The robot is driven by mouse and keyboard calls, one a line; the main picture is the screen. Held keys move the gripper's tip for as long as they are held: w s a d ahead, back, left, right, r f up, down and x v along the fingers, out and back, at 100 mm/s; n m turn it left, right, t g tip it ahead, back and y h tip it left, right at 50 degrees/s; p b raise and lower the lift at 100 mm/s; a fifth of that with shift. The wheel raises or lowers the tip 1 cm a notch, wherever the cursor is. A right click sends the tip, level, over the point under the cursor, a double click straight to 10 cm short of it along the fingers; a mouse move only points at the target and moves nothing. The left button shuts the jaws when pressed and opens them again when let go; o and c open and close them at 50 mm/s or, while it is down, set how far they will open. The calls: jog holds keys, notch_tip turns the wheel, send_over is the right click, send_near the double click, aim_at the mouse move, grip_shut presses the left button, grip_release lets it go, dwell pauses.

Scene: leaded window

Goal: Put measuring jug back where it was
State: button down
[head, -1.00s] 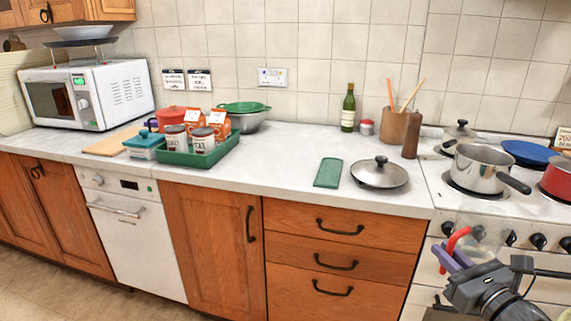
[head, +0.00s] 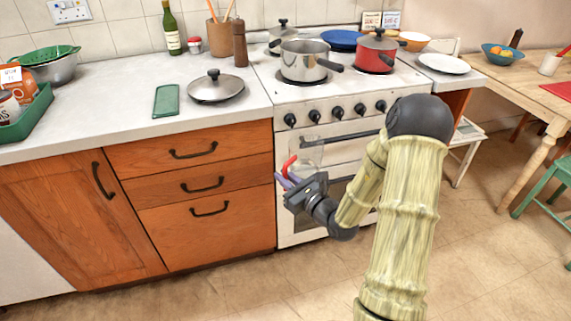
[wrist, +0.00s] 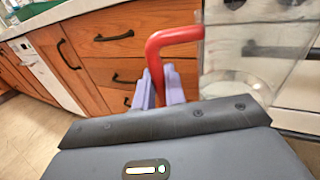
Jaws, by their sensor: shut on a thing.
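The measuring jug (wrist: 255,55) is clear, with a red handle. In the wrist view it fills the right side, and its red handle (wrist: 172,38) runs down between the purple fingers. My gripper (head: 286,178) is shut on that handle and holds the jug in the air in front of the white cooker. In the head view the clear jug body (head: 309,153) is faint against the oven front. It hangs below the level of the worktop.
The worktop (head: 120,95) has a clear stretch left of the pan lid (head: 216,86) and green dish (head: 167,99). Pans (head: 303,60) crowd the cooker top. A wooden table (head: 530,85) and green stool (head: 550,200) stand at the right.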

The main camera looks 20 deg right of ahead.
notch_tip(320, 180, down, 12)
jog(key=a+m+h, duration=0.1)
jog(key=h, duration=0.1)
jog(key=shift+a+r+m+t+h, duration=0.15)
jog(key=shift+m+t+h, duration=0.15)
jog(key=shift+t+h, duration=0.1)
jog(key=shift+w+a, duration=0.15)
